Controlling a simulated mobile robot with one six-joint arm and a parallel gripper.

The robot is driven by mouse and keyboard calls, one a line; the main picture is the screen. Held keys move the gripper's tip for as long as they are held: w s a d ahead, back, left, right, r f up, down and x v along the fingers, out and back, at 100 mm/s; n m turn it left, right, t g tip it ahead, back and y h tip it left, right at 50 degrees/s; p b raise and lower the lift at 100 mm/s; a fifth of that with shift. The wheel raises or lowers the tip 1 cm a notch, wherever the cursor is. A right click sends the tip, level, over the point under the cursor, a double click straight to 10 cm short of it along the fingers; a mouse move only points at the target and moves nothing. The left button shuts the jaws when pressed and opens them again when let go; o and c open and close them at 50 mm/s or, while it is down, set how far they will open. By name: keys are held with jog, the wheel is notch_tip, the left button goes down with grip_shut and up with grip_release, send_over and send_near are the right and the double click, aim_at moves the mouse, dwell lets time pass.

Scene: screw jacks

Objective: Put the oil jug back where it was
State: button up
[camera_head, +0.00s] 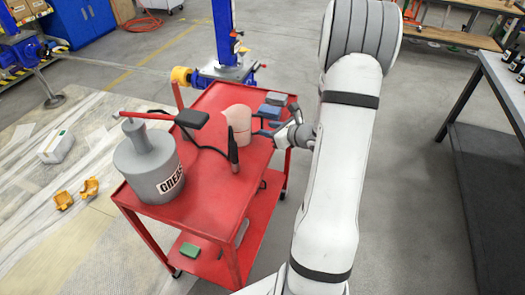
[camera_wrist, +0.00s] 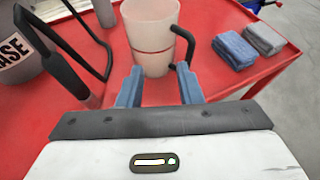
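The oil jug (camera_head: 237,122) is a pale pinkish, see-through vessel standing upright on the red cart's top. In the wrist view the jug (camera_wrist: 150,42) shows a dark curved handle on its right side. My gripper (camera_head: 277,129) is low over the cart top, just right of the jug. In the wrist view my gripper (camera_wrist: 158,78) is open, with its two blue-grey fingers apart and pointing at the jug's lower part. Nothing is seen held between them. Whether a finger touches the jug or handle, I cannot tell.
The red cart (camera_head: 205,190) also bears a grey grease bucket (camera_head: 140,172) with a black hose and nozzle, left of the jug. Folded blue cloths (camera_wrist: 234,50) and grey cloths (camera_wrist: 264,38) lie to the right. A blue post stands behind; a bench is far right.

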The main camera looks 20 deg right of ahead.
jog(key=s+a+r+n+g+y, duration=0.1)
jog(key=s+a+r+n+g, duration=0.25)
jog(key=a+n, duration=0.3)
jog(key=s+a+r+n+g+y, duration=0.1)
jog(key=s+a+r+n+g, duration=0.15)
jog(key=s+a+n, duration=0.35)
jog(key=s+a+r+n+g+y, duration=0.25)
jog(key=a+n, duration=0.25)
jog(key=a, duration=0.3)
jog(key=s+d+r+n+h, duration=0.1)
jog(key=s+r+n+h, duration=0.1)
jog(key=s+n+h, duration=0.2)
jog(key=s+d+r+n+g+h, duration=0.1)
jog(key=s+d+r+n+h, duration=0.1)
jog(key=s+n+h, duration=0.3)
jog(key=s+n, duration=0.3)
jog(key=n, duration=0.1)
jog(key=shift+s+r+n, duration=0.35)
jog(key=shift+r, duration=0.05)
jog(key=shift+a+g, duration=0.1)
jog(key=shift+g, duration=0.15)
